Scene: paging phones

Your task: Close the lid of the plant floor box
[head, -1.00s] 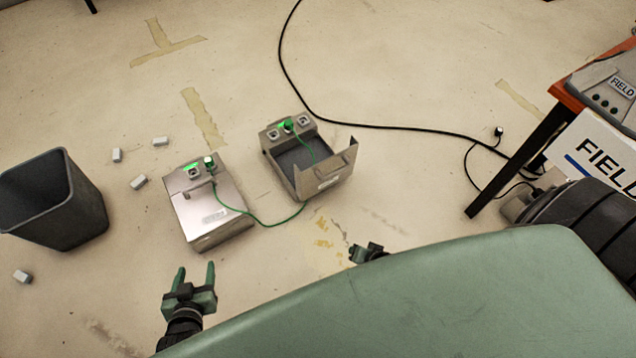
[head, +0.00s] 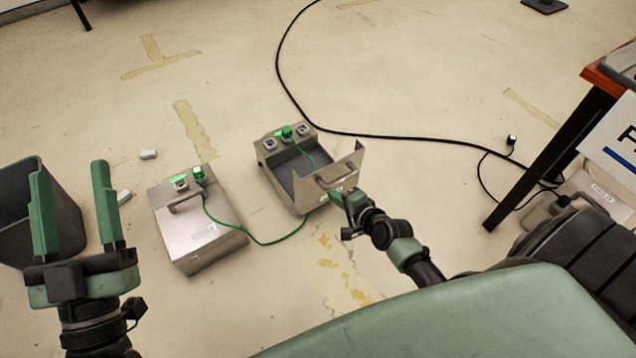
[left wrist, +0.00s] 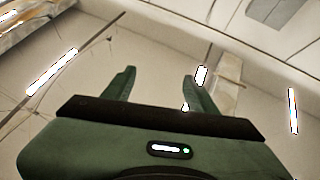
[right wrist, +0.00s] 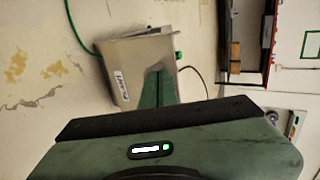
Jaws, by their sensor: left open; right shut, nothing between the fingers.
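An open grey metal box (head: 283,178) stands on the floor in the head view, its raised lid (head: 347,171) upright along the near right side. In the right wrist view the fingers (right wrist: 160,85) overlap the box (right wrist: 130,62). My left gripper (head: 71,170) is open, empty and raised at the far left; the left wrist view shows its fingers (left wrist: 160,85) apart.
A closed box (head: 195,232) stands left of the open one, joined by a green cable (head: 268,243). A grey bin (head: 20,210) is partly behind my left gripper. A black cable (head: 400,133) crosses the floor to a table (head: 545,150) at right.

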